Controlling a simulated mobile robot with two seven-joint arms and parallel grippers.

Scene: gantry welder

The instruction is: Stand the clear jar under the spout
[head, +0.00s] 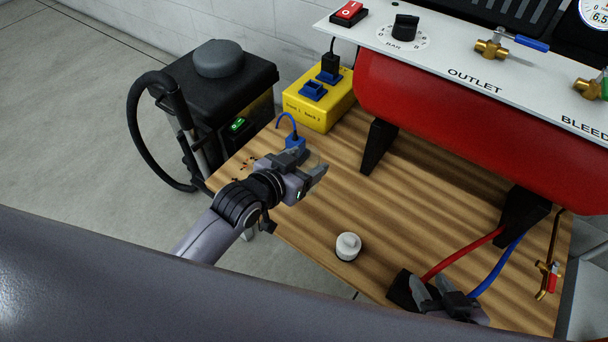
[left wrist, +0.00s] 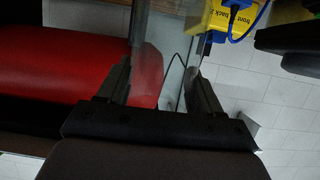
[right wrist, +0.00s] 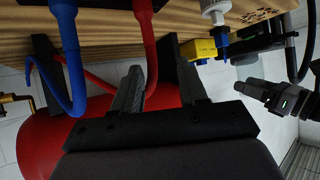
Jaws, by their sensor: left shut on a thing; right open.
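My left gripper (head: 307,168) is over the left part of the wooden bench, shut on the clear jar (head: 314,158). The jar is hard to make out in the head view. In the left wrist view, the see-through jar (left wrist: 150,70) shows between the fingers of my left gripper (left wrist: 166,75). A brass pipe with a red-handled valve (head: 551,275), which looks like the spout, is at the bench's right end, far from the jar. My right gripper (head: 440,290) is open at the front right, near a black block; its fingers also show in the right wrist view (right wrist: 160,75).
A white-capped container (head: 347,246) stands near the bench's front edge. Red (head: 460,253) and blue (head: 498,266) hoses run beside my right gripper. A red tank (head: 440,115) on black feet and a yellow socket box (head: 320,98) stand behind. The bench middle is clear.

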